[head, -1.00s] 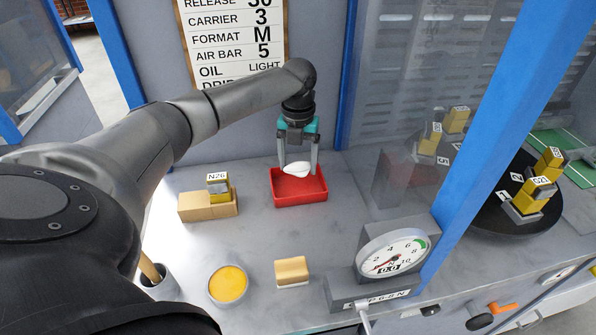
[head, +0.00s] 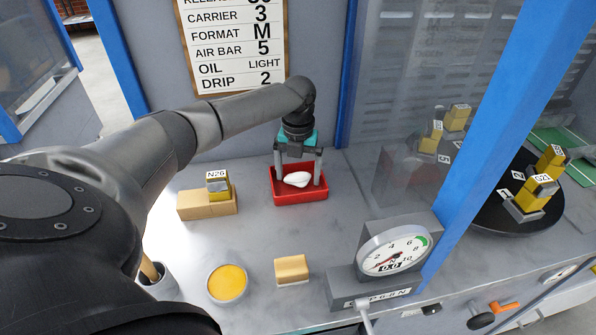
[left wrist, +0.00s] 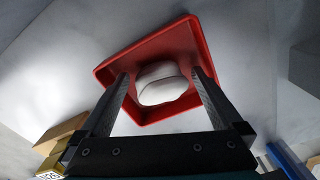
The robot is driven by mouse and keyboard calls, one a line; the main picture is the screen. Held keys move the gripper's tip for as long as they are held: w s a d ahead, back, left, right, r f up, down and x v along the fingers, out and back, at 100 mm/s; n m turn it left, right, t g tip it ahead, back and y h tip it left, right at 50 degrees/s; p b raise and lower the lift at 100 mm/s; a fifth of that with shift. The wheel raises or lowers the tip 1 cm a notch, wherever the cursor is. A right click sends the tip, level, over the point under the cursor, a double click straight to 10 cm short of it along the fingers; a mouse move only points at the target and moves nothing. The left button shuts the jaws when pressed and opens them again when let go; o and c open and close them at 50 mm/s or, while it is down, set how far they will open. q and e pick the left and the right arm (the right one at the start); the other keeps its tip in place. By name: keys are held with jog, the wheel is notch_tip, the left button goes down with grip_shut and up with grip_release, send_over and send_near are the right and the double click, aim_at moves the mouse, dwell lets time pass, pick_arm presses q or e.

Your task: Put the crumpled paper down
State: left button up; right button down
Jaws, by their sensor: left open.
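The crumpled paper (head: 297,179) is a small white lump in the red tray (head: 301,198) on the grey worktop. My left gripper (head: 298,182) reaches down over the tray, with one finger on each side of the paper. It is open. In the left wrist view the paper (left wrist: 162,84) sits between the two fingers (left wrist: 163,78), over the tray's floor, with the red tray rim (left wrist: 150,46) around it. I cannot tell whether a finger touches the paper. My right gripper is not in view.
Left of the tray, a tan block (head: 205,204) stands by a yellow and grey piece labelled N26 (head: 218,186). In front are a yellow-filled round tin (head: 227,283), a tan block (head: 291,269) and a dial gauge (head: 394,252). A blue post (head: 490,130) rises at right.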

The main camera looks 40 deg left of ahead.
aim_at(298, 171)
pick_arm(q)
notch_tip(298, 171, up, 12)
jog(key=p, duration=0.1)
jog(key=shift+r+p, duration=0.2)
jog(key=shift+p, duration=0.2)
dwell(0.3)
